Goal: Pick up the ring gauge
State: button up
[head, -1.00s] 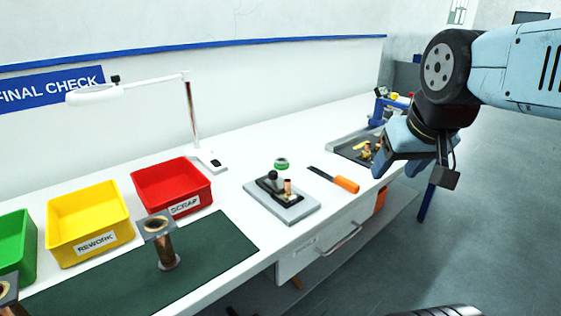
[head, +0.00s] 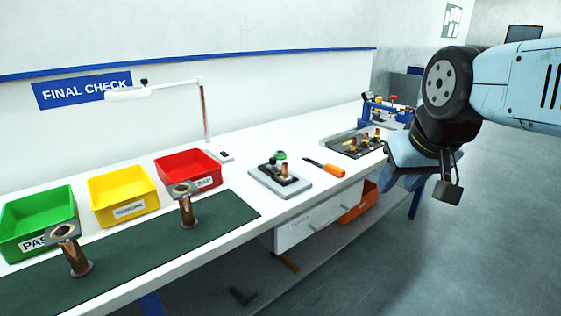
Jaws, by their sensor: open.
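A small green ring (head: 280,155), which looks like the ring gauge, is at the back edge of a grey plate fixture (head: 280,181) on the white bench. A dark knob and a copper-coloured piece stand on the fixture in front of it. At this size I cannot tell whether the ring lies on the plate or on the bench behind. My gripper (head: 422,181) is at the right, beyond the bench's front edge, pointing down. It is open and well apart from the ring; its fingertips are partly hidden by its own body.
An orange-handled tool (head: 326,169) lies right of the fixture. A dark tray (head: 343,148) of brass parts is farther right. Green (head: 38,221), yellow (head: 124,198) and red (head: 188,173) bins and a lamp (head: 206,115) stand left. Two flanged copper parts stand on the green mat (head: 225,217).

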aim_at(279, 153)
jog(key=i, duration=1.45)
jog(key=u, duration=0.8)
jog(key=k, duration=0.85)
jog(key=u, duration=0.1)
jog(key=i, duration=0.9)
jog(key=z, duration=0.05)
